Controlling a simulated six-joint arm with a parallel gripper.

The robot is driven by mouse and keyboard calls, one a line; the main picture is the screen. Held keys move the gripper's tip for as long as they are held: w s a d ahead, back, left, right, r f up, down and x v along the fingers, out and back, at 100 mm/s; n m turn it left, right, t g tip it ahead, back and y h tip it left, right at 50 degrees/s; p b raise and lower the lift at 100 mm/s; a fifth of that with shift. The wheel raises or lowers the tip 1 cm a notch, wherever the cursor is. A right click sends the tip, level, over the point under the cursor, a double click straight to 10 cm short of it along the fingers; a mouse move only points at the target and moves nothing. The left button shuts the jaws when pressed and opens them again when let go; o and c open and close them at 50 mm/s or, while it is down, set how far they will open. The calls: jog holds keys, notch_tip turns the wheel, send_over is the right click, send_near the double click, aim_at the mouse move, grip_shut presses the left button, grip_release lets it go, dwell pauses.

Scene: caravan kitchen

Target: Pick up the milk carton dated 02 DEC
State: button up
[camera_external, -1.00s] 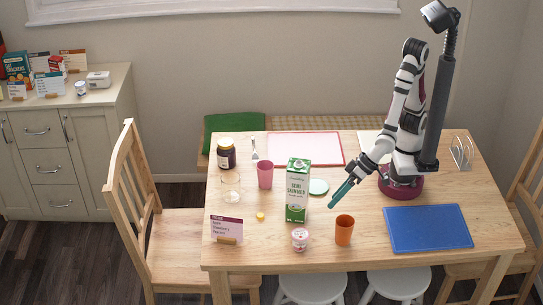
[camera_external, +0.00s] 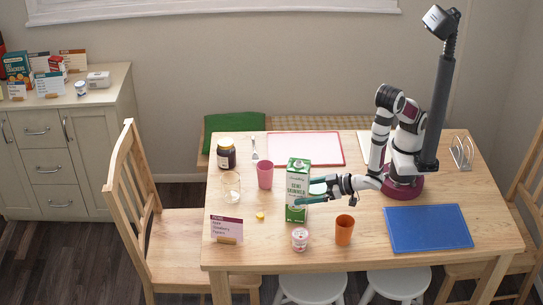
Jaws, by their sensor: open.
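One green and white milk carton (camera_external: 297,184) stands upright on the wooden table, its front reading semi skimmed. Its date is too small to read. My gripper (camera_external: 312,191) is low and level at the carton's right side, its teal fingers open and reaching toward it. One finger shows across the carton's front and the other is partly hidden by or behind the carton. I cannot tell whether the fingers touch it.
An orange cup (camera_external: 344,230) and a small yogurt pot (camera_external: 300,239) stand close in front. A pink cup (camera_external: 265,175), glass (camera_external: 231,186) and dark jar (camera_external: 226,153) are left. A blue mat (camera_external: 428,229) lies right; a card (camera_external: 227,228) stands front left.

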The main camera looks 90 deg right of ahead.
jog(key=x, duration=0.3)
jog(key=shift+s, duration=0.1)
jog(key=c, duration=1.5)
jog(key=shift+r, duration=0.1)
